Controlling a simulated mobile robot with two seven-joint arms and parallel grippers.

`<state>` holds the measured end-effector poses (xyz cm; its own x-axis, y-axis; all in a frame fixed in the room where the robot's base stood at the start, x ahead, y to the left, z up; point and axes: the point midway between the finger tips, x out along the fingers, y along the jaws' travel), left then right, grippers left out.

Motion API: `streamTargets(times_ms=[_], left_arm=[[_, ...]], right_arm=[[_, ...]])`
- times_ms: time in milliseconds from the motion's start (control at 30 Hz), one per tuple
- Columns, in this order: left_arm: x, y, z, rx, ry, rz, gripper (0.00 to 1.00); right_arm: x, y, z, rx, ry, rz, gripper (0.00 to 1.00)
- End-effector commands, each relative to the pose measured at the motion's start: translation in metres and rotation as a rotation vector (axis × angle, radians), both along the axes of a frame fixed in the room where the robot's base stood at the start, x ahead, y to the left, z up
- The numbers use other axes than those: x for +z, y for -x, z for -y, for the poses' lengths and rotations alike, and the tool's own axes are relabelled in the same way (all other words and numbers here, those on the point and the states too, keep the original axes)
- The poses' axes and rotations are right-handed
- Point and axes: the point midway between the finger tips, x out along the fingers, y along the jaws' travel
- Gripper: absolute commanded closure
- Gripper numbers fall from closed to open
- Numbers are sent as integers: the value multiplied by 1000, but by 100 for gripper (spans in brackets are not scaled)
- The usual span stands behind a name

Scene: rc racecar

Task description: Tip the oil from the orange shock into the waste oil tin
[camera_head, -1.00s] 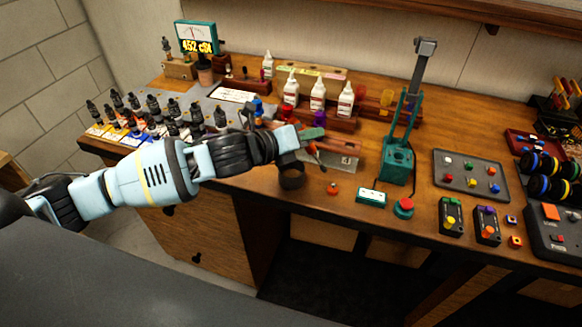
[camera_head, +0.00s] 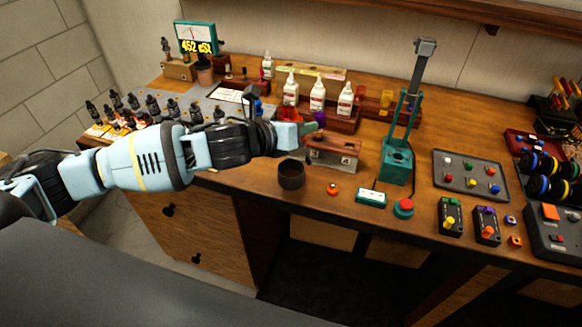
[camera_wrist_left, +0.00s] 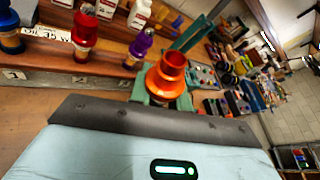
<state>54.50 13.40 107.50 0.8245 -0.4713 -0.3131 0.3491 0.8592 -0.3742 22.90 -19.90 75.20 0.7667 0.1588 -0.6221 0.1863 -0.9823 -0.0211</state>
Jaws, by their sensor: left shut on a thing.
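My left gripper (camera_head: 303,128) is shut on the orange shock, above the back part of the bench. In the left wrist view the orange shock (camera_wrist_left: 167,78) stands between the teal fingers, roughly upright relative to the gripper, with its round open end uppermost. Its oil level cannot be made out. The waste oil tin (camera_head: 291,175), a dark round open cup, stands on the bench in front of the gripper and below it, apart from the shock. Its inside looks dark. My right gripper is not in view.
A wooden stand (camera_head: 333,150) with numbered places is behind the tin. Red (camera_wrist_left: 86,35) and purple (camera_wrist_left: 138,47) shocks stand close to the held one. White bottles (camera_head: 317,95) are behind. A teal press (camera_head: 397,160) is at the right, and an orange ring (camera_head: 333,188) lies beside the tin.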

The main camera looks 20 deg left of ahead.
Motion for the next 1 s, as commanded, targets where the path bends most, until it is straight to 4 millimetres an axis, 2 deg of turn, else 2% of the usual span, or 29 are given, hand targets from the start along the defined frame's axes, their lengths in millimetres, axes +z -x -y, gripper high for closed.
streamTargets(times_ms=[167,633,1000], left_arm=[[4,-1,-2,0,-37,18,100],[20,-7,-16,0,-311,127,100],[21,-7,-17,1,-339,137,100]], right_arm=[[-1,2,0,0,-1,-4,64],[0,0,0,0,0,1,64],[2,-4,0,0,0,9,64]])
